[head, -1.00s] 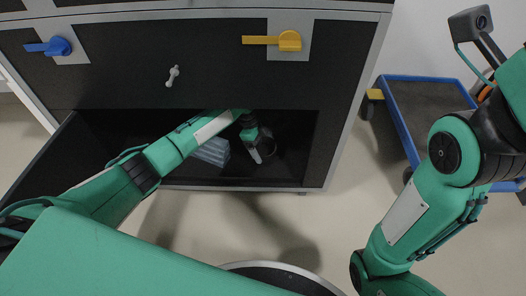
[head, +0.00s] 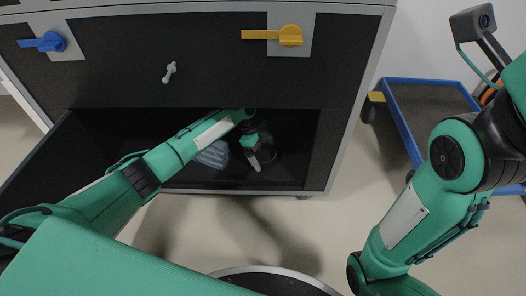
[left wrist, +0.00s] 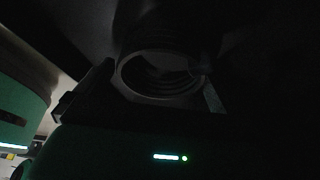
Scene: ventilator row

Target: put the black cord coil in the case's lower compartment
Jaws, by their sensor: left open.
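The case's lower compartment (head: 300,168) is an open, dark space at the bottom of the black case, its door swung out to the left. My left gripper (head: 254,163) is inside it, pointing down. The black cord coil (head: 268,148) is dim in the head view, just behind and beside the gripper, inside the compartment. In the left wrist view the coil (left wrist: 158,74) shows as a dark ring between the two spread fingers. The left gripper is open. Whether a finger touches the coil is too dark to tell. My right gripper is out of view.
A grey-blue block-like item (head: 212,154) lies in the compartment left of the gripper. A yellow latch (head: 288,36), a blue latch (head: 52,42) and a grey handle (head: 170,72) are on the case front above. A blue-rimmed cart (head: 404,134) stands at right, with open floor between.

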